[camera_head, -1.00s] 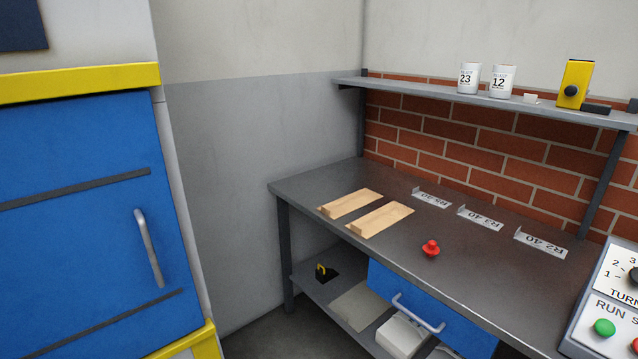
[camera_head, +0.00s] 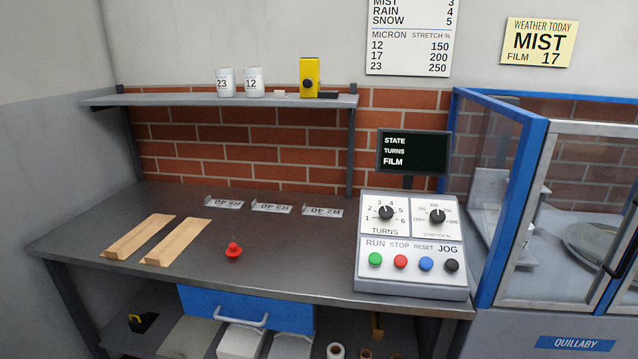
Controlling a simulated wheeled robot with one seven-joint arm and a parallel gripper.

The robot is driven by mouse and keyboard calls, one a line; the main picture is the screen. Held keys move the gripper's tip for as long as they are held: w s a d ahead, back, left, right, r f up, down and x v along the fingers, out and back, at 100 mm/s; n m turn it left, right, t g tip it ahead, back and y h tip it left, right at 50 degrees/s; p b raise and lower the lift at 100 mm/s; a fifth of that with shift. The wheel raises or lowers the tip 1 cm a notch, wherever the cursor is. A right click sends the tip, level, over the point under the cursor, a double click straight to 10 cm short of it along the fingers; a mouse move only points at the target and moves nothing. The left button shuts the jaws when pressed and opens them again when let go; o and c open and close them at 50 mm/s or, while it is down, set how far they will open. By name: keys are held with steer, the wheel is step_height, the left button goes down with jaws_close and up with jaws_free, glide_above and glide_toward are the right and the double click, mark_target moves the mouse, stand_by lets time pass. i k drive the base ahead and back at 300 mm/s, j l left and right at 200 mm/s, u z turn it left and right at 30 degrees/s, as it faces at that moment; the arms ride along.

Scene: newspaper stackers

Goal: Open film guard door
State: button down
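A blue-framed enclosure with clear panels (camera_head: 575,215) stands at the right edge of the head view. A grey round plate (camera_head: 608,245) shows behind the clear panel. A blue "QUILLABY" label (camera_head: 575,344) is on the body below. My gripper is not in view.
A dark workbench (camera_head: 320,235) bears two wooden pieces (camera_head: 140,236), a red knob (camera_head: 234,251), metal brackets and a control panel (camera_head: 412,245) with dials and coloured buttons. A shelf (camera_head: 180,99) holds white canisters and a yellow device (camera_head: 309,76). Wall signs hang above.

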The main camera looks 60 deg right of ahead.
mark_target(629, 223)
steer(key=z, duration=2.15)
steer(key=k+l, duration=0.15)
steer(key=l, duration=0.2)
steer(key=k+l, duration=0.15)
steer(key=l, duration=0.2)
steer(key=k+l, duration=0.1)
steer(key=l, duration=0.25)
steer(key=k+l, duration=0.15)
steer(key=l, duration=0.2)
